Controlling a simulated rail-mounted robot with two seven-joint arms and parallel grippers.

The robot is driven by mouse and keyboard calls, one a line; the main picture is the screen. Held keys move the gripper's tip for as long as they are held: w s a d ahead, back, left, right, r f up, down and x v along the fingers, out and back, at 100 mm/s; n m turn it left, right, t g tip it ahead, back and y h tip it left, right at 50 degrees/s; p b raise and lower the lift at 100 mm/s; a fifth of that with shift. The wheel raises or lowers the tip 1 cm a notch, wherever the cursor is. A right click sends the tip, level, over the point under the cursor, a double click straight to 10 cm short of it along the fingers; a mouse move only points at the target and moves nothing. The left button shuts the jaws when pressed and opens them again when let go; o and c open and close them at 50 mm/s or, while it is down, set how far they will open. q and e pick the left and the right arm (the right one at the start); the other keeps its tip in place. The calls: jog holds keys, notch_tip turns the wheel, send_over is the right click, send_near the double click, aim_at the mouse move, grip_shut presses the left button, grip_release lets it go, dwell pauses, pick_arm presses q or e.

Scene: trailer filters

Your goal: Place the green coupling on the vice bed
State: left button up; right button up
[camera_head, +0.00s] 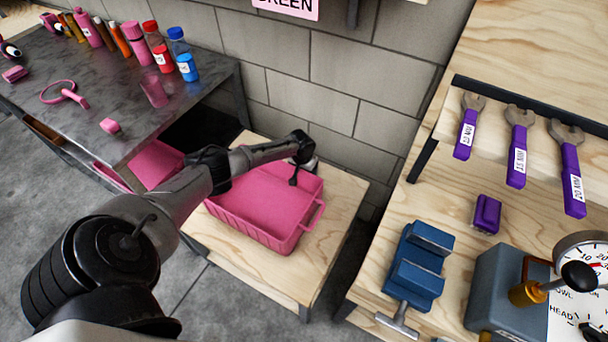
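The blue vice (432,242) stands on the wooden bench at the lower right, with a gap between its two jaw blocks. No green coupling can be made out in this view. My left arm reaches across the middle, and its gripper (299,172) is over the far right corner of the pink crate (262,232). The gripper is small and partly hidden by the wrist, so its fingers and anything between them cannot be made out. My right gripper is not in view.
A dark table (120,75) at the left holds bottles and pink items. Floor shows between the low crate table and the bench.

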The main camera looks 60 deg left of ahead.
pick_arm(q)
jog(key=shift+c, duration=0.3)
jog(key=shift+r, duration=0.1)
jog(key=c, duration=1)
